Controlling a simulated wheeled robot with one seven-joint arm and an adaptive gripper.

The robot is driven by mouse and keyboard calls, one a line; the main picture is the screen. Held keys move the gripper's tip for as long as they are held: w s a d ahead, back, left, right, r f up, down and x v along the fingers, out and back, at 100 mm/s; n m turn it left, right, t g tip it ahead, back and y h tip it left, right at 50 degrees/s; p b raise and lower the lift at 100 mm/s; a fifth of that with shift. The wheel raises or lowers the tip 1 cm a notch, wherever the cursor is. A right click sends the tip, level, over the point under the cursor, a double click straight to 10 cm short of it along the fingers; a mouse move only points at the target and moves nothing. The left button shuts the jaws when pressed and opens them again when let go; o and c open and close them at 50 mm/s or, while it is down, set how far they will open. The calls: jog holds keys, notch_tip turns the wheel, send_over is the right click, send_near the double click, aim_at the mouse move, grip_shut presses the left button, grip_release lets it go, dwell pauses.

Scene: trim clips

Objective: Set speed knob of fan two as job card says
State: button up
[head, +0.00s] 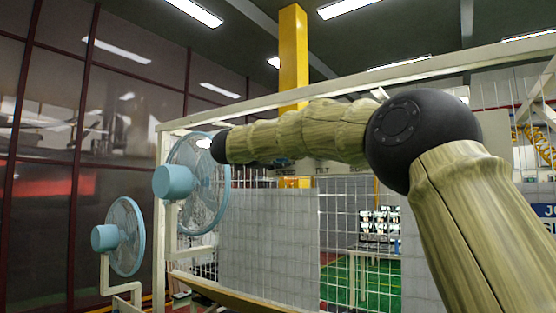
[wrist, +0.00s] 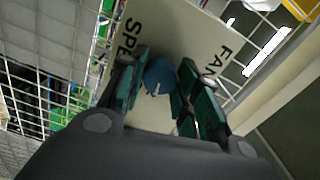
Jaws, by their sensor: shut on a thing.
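A blue round knob (wrist: 159,76) with a pale pointer mark sits on a cream panel (wrist: 190,30) in the wrist view. The panel carries the partly visible words "SPE" and "FAN". My gripper (wrist: 162,64) has its teal-padded fingers on both sides of the knob and is shut on it. The number of the fan and the dial marks cannot be read. In the head view two light-blue fans, a larger one (head: 174,182) and a smaller one (head: 106,237), stand at the left. My arm hides most of the label strip, where "TILT" shows.
A cream frame (head: 159,245) with white wire mesh (head: 340,205) spans the head view. A blue sign (head: 546,211) is cut off at the right edge; its text is not legible as a whole. A yellow column (head: 293,55) stands behind.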

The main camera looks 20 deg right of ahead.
jog(key=shift+f, duration=0.2)
jog(key=o, duration=1.1)
jog(key=shift+d+r, duration=0.1)
jog(key=shift+c, duration=0.2)
jog(key=v, duration=1.2)
